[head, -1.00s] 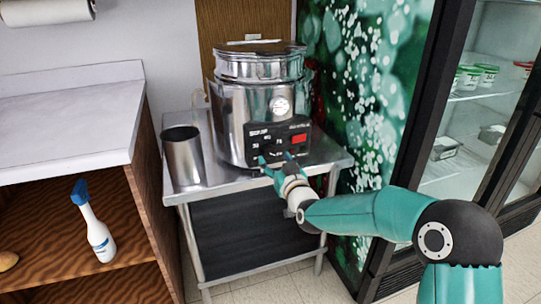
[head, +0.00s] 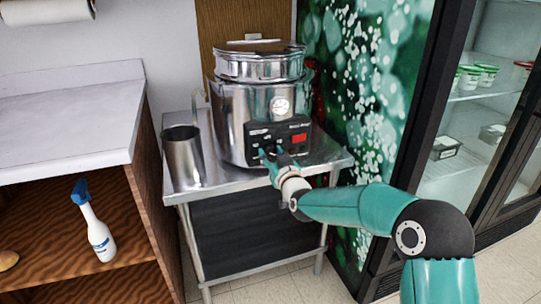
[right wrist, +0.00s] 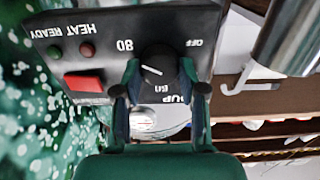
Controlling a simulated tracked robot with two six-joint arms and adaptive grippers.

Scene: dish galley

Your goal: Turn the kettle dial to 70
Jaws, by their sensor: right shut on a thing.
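The steel kettle (head: 228,120) stands on a metal side table, with a black control panel (head: 304,126) on its front. In the right wrist view the panel (right wrist: 55,35) appears upside down, and its black round dial (right wrist: 158,62) carries a short white mark. The mark slants toward the left of that picture; I cannot read an exact setting. My right gripper (head: 275,153) is shut on the dial, one finger on each side, also seen in the right wrist view (right wrist: 160,92). My left gripper is out of view.
A steel cup (head: 182,160) stands left of the kettle on the side table (head: 225,187). A wooden shelf unit with a spray bottle (head: 96,232) is at left. A glass-door fridge (head: 465,130) stands at right.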

